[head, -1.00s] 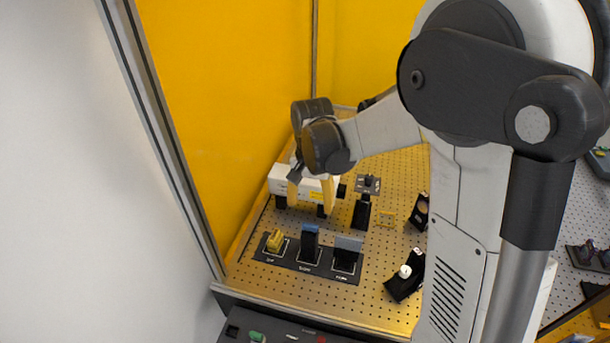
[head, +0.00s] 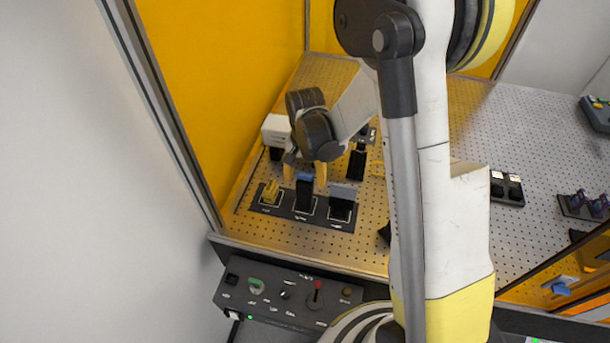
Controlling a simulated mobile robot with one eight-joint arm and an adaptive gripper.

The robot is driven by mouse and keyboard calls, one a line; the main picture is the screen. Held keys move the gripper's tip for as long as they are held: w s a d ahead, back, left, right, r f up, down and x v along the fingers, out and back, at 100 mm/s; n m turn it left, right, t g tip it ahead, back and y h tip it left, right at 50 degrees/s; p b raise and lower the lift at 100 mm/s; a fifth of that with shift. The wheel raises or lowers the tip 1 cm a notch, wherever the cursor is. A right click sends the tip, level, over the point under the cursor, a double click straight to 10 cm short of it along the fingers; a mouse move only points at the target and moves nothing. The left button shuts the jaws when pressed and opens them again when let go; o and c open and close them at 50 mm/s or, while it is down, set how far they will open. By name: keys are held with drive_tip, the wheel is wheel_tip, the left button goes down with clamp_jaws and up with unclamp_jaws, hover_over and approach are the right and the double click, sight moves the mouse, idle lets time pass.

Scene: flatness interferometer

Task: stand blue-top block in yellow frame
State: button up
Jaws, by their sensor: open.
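The blue-top block (head: 304,194), dark with a blue top, stands upright in the middle place of a black three-place tray (head: 283,208). My gripper (head: 305,173) is over it, with its two yellowish fingers open, one on each side of the blue top. I cannot tell whether the fingers touch it. The small yellow frame on the perforated plate is not clearly visible now; my arm covers that area.
A yellow piece (head: 270,191) and a grey-top block (head: 342,201) stand in the tray's outer places. A white instrument (head: 276,129) and a dark post (head: 357,161) are behind. A control panel (head: 290,297) lies in front.

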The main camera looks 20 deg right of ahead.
clamp_jaws()
drive_tip(key=shift+r, duration=0.15)
drive_tip(key=shift+r+p, duration=1.65)
drive_tip(key=shift+r, duration=1.3)
